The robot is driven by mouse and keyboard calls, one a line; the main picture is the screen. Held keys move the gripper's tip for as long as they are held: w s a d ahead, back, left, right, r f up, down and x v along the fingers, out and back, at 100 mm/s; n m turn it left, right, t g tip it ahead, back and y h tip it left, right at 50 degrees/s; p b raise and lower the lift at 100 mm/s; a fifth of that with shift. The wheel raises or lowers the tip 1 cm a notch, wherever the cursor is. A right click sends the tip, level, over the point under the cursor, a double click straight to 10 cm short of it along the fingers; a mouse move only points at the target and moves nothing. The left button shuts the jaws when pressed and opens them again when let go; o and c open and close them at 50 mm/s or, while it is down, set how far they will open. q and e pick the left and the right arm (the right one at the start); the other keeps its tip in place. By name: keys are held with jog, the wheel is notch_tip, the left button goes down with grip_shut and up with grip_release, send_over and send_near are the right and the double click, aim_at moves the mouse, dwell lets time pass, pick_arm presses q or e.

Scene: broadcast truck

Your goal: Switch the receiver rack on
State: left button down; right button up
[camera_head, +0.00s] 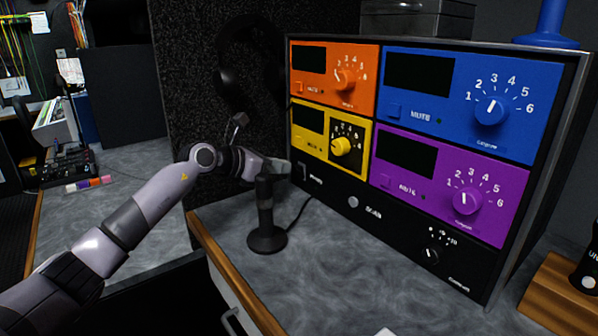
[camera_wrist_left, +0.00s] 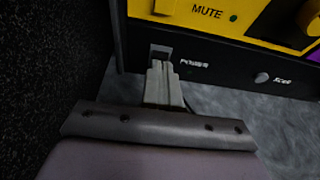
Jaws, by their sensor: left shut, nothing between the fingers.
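The receiver rack (camera_head: 340,190) stands on the grey desk, with orange, blue, yellow and purple modules above a black bottom panel. All its display windows are dark. The power switch is at the left end of the bottom panel; in the left wrist view the switch (camera_wrist_left: 161,50) sits beside the word POWER. My left gripper (camera_head: 287,168) is shut and empty, its fingertips (camera_wrist_left: 160,68) right at the lower part of the switch. I cannot tell whether they touch it. The fingertips hide the switch's lower part. My right gripper is not in view.
A black microphone-like stand (camera_head: 266,220) with a cable stands in front of the rack, close beneath my left gripper. Headphones (camera_head: 232,80) hang on the dark foam wall behind. A wooden block (camera_head: 560,300) with a dark bottle is at the right. The desk's front middle is mostly clear.

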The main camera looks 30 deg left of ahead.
pick_arm(q)
jog(key=shift+x, duration=1.45)
dwell(0.5)
jog(key=shift+s, duration=0.1)
jog(key=shift+p+v, duration=0.35)
jog(key=shift+v, duration=3.1)
